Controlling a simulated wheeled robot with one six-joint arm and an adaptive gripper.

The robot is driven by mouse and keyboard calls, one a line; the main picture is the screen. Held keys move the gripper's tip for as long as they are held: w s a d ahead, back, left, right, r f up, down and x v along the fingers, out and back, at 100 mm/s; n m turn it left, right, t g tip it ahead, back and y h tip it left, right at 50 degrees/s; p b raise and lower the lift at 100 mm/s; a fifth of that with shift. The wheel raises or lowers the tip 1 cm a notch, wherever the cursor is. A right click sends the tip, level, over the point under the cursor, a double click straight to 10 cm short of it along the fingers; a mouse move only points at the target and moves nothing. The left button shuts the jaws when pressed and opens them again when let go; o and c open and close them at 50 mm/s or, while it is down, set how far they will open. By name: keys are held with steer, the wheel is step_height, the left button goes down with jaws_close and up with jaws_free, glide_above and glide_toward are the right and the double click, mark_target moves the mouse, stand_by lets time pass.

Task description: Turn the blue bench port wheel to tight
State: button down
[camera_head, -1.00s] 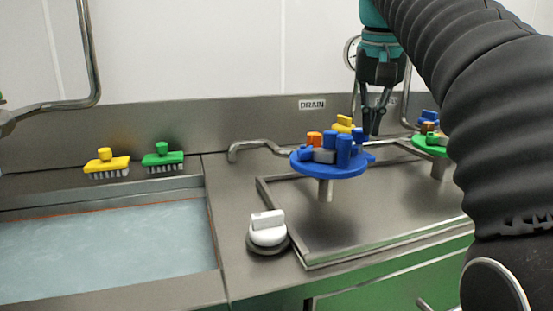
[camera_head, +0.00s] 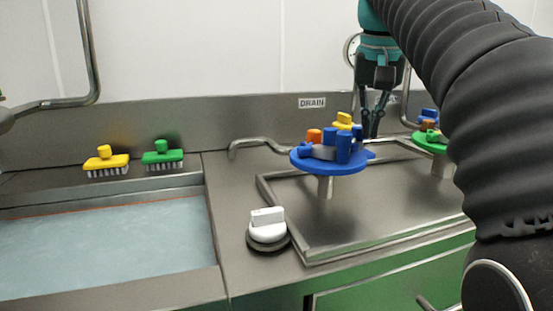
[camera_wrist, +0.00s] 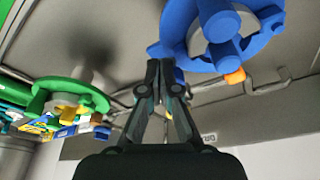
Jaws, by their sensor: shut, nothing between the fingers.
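The blue wheel (camera_head: 330,166) is a flat disc with upright blue pegs, on a short post above the steel bench. It shows large at the top of the wrist view (camera_wrist: 176,38). My gripper (camera_head: 370,134) points down behind and just right of the wheel in the head view. Its fingertips are together and hold nothing; they also show in the wrist view (camera_wrist: 165,72), close to the wheel's edge. I cannot tell whether they touch the wheel. The gripper's tips are partly hidden in the head view.
A green wheel (camera_head: 432,146) stands at the right, partly behind my arm. A white knob (camera_head: 267,229) sits front left of the blue wheel. A water-filled sink (camera_head: 105,248) and yellow (camera_head: 106,164) and green brushes (camera_head: 162,158) are at the left. A pipe (camera_head: 262,142) runs behind.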

steer(key=shift+a+p, duration=0.65)
steer(key=shift+p, duration=0.45)
steer(key=shift+w+a+p, duration=0.3)
steer(key=shift+a+p, duration=0.15)
steer(key=shift+a, duration=0.15)
stand_by(0.3)
steer(key=shift+s, duration=0.1)
steer(key=shift+s+a, duration=0.15)
steer(key=shift+s, duration=0.05)
step_height(320, 180, up, 6)
stand_by(0.7)
steer(key=shift+s, duration=0.1)
